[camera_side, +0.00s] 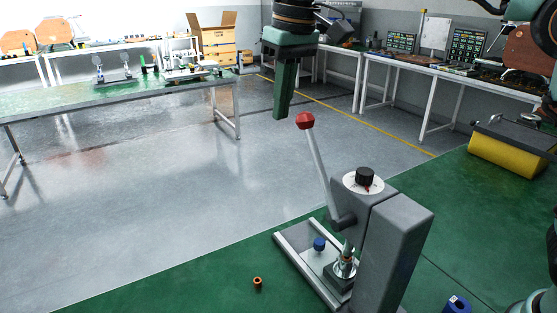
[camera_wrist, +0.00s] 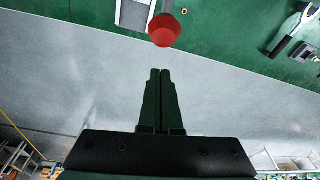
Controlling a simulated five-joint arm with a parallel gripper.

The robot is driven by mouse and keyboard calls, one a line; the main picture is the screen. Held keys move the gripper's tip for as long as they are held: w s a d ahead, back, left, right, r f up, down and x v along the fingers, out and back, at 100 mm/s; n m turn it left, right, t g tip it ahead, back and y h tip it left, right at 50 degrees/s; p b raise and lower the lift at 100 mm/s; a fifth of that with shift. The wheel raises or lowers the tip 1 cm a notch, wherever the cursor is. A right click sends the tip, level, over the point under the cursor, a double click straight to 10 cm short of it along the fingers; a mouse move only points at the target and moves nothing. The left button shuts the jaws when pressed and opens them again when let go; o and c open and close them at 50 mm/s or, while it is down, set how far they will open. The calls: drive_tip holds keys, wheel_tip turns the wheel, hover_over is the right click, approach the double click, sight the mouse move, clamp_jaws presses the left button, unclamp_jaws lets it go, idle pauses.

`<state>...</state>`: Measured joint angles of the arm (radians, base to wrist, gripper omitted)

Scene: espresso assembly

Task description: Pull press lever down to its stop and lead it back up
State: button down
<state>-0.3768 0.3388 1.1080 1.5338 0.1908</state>
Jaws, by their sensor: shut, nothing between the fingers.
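The press (camera_side: 400,235) is a grey column standing on the green table, with a black knob (camera_side: 365,178) on top. Its lever (camera_side: 319,165) is a grey rod that rises from the press's side, leaning up and to the left. It ends in a red knob (camera_side: 305,121). My gripper (camera_side: 281,117) is shut and empty, pointing down, just left of and slightly above the red knob in the side view. In the wrist view the red knob (camera_wrist: 164,30) lies beyond the tips of my closed fingers (camera_wrist: 160,72). A gap shows between them there.
A blue-topped part (camera_side: 319,244) and a metal part (camera_side: 346,265) are at the press base. A small orange ring (camera_side: 258,282) and a blue part (camera_side: 457,304) lie on the green table (camera_side: 180,293). A yellow object (camera_side: 508,154) stands at right.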

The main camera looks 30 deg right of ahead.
drive_tip(key=shift+s+d+r, duration=0.1)
drive_tip(key=shift+s+d, duration=0.05)
drive_tip(key=shift+s, duration=0.55)
drive_tip(key=shift+s+d+r, duration=0.1)
drive_tip(key=shift+s, duration=0.55)
drive_tip(key=s+r+t, duration=0.1)
drive_tip(key=s+r, duration=0.2)
drive_tip(key=s, duration=0.4)
drive_tip(key=shift+s+r+y, duration=0.25)
drive_tip(key=shift+r+y, duration=0.05)
drive_tip(key=shift+y, duration=0.1)
